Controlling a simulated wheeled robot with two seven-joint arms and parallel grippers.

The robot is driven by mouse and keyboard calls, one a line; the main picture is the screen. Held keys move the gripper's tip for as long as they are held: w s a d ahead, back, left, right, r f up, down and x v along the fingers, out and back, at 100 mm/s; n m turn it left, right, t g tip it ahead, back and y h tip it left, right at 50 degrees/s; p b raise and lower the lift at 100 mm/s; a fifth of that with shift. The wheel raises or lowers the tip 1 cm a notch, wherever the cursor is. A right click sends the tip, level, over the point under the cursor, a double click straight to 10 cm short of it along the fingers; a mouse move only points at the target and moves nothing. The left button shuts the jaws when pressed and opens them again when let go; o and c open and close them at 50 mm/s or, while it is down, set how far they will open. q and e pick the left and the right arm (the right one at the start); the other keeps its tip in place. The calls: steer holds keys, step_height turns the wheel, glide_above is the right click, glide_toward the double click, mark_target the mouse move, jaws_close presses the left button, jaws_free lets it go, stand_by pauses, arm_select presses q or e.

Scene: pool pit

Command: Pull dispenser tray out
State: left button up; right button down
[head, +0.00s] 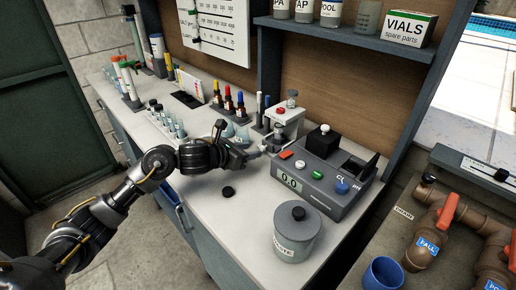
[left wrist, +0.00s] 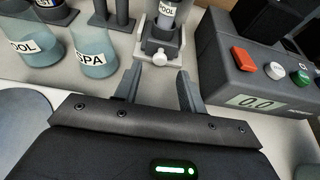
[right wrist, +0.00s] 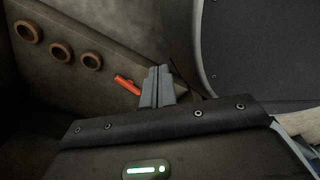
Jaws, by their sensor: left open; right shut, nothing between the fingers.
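The dispenser (head: 287,121) is a pale stand holding a small bottle, on the counter left of the grey tester. In the left wrist view the dispenser (left wrist: 166,22) has a dark grey tray (left wrist: 158,40) at its foot with a pale round knob (left wrist: 160,59) on the front. My left gripper (head: 254,151) is open and empty, low in front of the dispenser. In the left wrist view its fingers (left wrist: 157,88) point at the knob, which lies beyond and between the tips, apart from them. My right gripper (right wrist: 157,86) is shut and empty, away from the counter.
The grey tester (head: 325,180) with coloured buttons stands close on the right. SPA (left wrist: 93,52) and POOL (left wrist: 32,45) flasks stand left of the dispenser. A lidded grey jar (head: 297,232) and a black cap (head: 228,191) are on the front counter.

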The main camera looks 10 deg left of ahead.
mark_target(261, 148)
arm_select(q)
steer(key=shift+x, duration=2.2)
jaws_close()
